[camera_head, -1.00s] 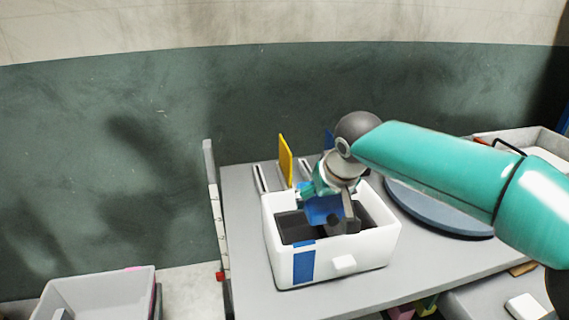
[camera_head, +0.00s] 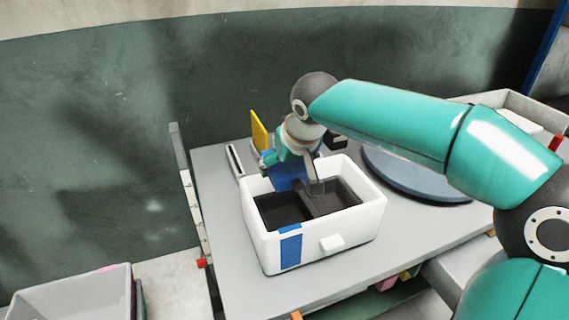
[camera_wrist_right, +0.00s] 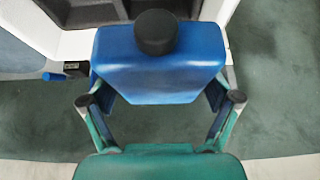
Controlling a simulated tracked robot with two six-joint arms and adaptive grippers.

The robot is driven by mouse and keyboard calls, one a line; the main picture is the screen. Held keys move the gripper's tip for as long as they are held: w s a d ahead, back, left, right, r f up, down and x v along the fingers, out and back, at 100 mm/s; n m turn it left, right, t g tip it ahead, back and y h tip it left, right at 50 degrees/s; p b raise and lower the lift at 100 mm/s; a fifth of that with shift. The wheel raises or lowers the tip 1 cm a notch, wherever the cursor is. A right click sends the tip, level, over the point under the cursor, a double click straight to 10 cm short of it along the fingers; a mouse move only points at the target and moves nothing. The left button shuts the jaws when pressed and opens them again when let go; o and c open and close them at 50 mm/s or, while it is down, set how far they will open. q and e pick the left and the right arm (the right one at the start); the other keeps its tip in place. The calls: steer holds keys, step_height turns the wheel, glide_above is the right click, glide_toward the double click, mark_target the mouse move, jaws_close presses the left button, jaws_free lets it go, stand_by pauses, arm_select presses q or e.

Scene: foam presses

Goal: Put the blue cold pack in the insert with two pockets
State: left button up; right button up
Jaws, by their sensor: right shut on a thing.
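The blue cold pack (camera_head: 286,182) is a flat blue block with a black round cap, seen clearly in the right wrist view (camera_wrist_right: 160,75). My right gripper (camera_head: 290,165) is shut on it, with a finger along each side in the right wrist view (camera_wrist_right: 161,100). The pack hangs tilted at the back rim of a white box (camera_head: 262,238). I cannot tell whether it touches the rim or insert. The dark insert with two pockets (camera_head: 308,208) sits inside the box; both pockets look empty where visible. My left gripper is not in view.
The box stands on a grey table (camera_head: 225,270). Behind it are a yellow upright plate (camera_head: 259,131) and a white slotted holder (camera_head: 235,160). A blue-grey round disc (camera_head: 430,188) lies to the right. A grey bin (camera_head: 75,300) stands at lower left.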

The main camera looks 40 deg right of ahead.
mark_target(296, 187)
steer(key=shift+f+b, duration=4.8)
steer(key=shift+f, duration=0.85)
steer(key=o, duration=1.2)
steer(key=v, duration=1)
steer(key=shift+s+r, duration=0.15)
steer(key=shift+r, duration=0.1)
steer(key=shift+s+r, duration=0.4)
steer(key=shift+r, duration=0.15)
